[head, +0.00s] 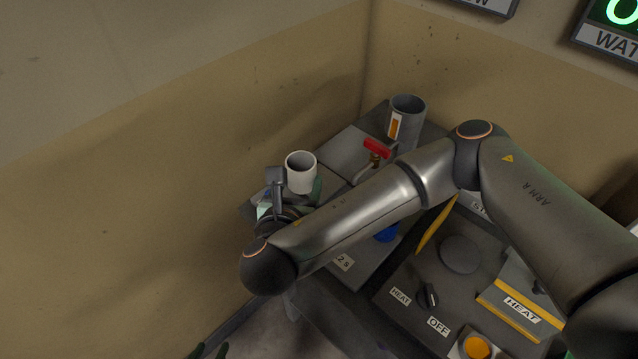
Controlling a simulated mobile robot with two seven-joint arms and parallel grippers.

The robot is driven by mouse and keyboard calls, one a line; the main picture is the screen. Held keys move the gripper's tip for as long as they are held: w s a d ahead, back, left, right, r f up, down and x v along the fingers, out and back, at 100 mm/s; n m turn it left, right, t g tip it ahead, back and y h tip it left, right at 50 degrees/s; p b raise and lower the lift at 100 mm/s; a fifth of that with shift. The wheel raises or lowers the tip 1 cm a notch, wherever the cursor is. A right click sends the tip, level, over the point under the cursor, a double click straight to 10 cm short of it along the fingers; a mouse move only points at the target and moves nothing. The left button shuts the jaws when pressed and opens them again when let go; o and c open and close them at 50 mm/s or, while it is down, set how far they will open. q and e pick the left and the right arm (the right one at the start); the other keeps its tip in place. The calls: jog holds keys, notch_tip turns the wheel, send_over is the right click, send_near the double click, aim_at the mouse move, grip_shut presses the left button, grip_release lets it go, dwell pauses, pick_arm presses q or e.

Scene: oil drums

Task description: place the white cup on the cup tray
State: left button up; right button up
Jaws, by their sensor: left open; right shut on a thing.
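The white cup (301,176) is upright, its open top facing up, near the left end of the grey machine counter. My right gripper (296,190) is shut on the cup. A dark grey finger shows on its left and a green pad at its lower right. My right arm hides much of the counter below the cup. I cannot tell whether the cup touches a surface. I cannot make out the cup tray for sure. My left gripper (209,351) shows only as green fingertips at the bottom edge, apart and empty.
A red-handled tap (376,150) and a grey cylinder (407,117) with an orange gauge stand right of the cup. A panel with a HEAT knob (428,295) and a yellow button (477,347) lies lower right. Walls close in behind and left.

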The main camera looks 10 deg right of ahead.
aim_at(308, 177)
jog(key=w+d+f+b, duration=0.1)
jog(key=b, duration=0.3)
jog(key=w+d+f+b, duration=0.1)
jog(key=w+f+b, duration=0.1)
jog(key=b, duration=0.3)
jog(key=shift+w+d+b, duration=0.1)
jog(key=shift+w+b, duration=0.2)
jog(key=w+d+f, duration=0.1)
jog(key=w+d+f+b, duration=0.1)
jog(key=w+f, duration=0.1)
jog(key=w+f+b, duration=0.1)
jog(key=w, duration=0.1)
jog(key=shift+d+f, duration=0.2)
jog(key=shift+d, duration=0.2)
jog(key=shift+w+d+f, duration=0.15)
jog(key=shift+w+f, duration=0.1)
jog(key=shift+f, duration=0.15)
jog(key=f, duration=0.3)
jog(key=shift+w+d+f+b, duration=0.15)
jog(key=shift+w+f+b, duration=0.1)
jog(key=shift+f+b, duration=0.15)
pick_arm(q)
notch_tip(308, 177, down, 12)
jog(key=w+d, duration=0.1)
jog(key=d, duration=0.2)
jog(key=shift+m+h, duration=0.3)
jog(key=shift+h, duration=0.1)
jog(key=shift+r, duration=0.15)
pick_arm(e)
jog(key=shift+f, duration=0.1)
